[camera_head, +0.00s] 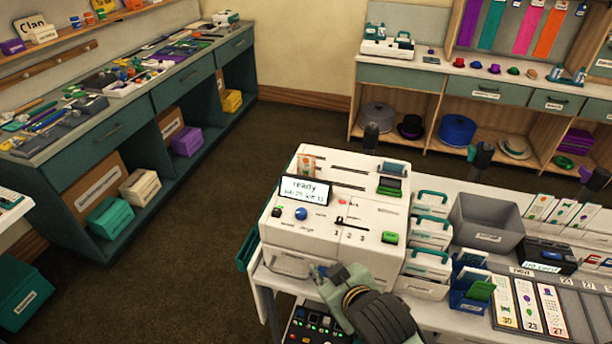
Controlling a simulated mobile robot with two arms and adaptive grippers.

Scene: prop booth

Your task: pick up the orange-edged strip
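Several pale printed strips lie at the lower right, in grey slots on the white bench. One of them is a numbered strip (527,306). More upright cards (562,211) stand behind them. They are too small for me to tell which one has an orange edge. A small card with orange on it (307,164) stands at the back left of the white machine (335,252). My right gripper (325,277) is low at the machine's front edge, apart from the strips. Its fingers are small and partly hidden, so I cannot tell whether it is open. My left gripper is out of view.
A grey bin (484,222), white boxes with teal handles (428,234) and a blue holder with green cards (470,290) stand between the machine and the strips. A dark device (546,255) sits behind the strips. Open floor (200,255) lies to the left.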

